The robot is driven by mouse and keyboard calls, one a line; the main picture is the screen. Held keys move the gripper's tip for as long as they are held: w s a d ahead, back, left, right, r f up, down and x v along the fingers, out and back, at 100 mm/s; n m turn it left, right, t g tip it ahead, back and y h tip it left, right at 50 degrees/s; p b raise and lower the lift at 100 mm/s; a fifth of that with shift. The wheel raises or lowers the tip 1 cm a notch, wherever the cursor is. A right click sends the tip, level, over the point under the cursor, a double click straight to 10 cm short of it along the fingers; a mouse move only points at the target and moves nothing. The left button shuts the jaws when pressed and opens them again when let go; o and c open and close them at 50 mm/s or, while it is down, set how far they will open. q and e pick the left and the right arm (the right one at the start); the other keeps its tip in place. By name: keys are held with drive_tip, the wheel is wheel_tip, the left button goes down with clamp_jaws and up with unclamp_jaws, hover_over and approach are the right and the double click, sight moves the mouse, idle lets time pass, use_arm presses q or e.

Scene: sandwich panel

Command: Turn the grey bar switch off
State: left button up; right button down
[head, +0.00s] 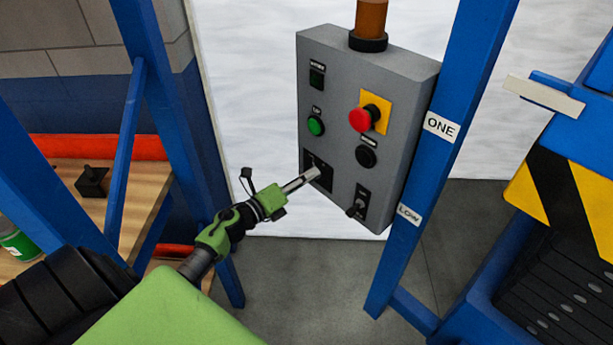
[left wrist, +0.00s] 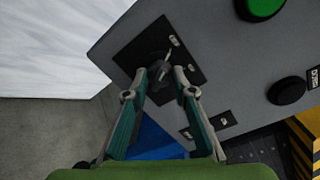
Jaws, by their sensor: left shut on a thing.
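The grey control panel box (head: 400,77) hangs at the centre of the head view. Low on its left side is a black square plate (head: 325,163). In the left wrist view a dark grey bar switch (left wrist: 158,70) stands on this plate. My left gripper (head: 312,175) reaches it from the lower left, its fingers one on each side of the bar and shut on it. The fingertips (left wrist: 160,80) hide part of the bar, and its exact turn angle is hard to read. My right gripper is not in view.
A red button (head: 359,119), a green button (head: 315,126), a black button (head: 366,156) and a small black switch (head: 357,206) sit around the plate. A blue post (head: 428,160) stands close to the panel's right. A wooden shelf (head: 150,188) is at left.

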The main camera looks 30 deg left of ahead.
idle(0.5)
use_arm(q)
drive_tip(key=o, duration=1.1)
drive_tip(key=v, duration=0.7)
drive_tip(key=shift+s, duration=0.25)
drive_tip(key=shift+a, duration=0.1)
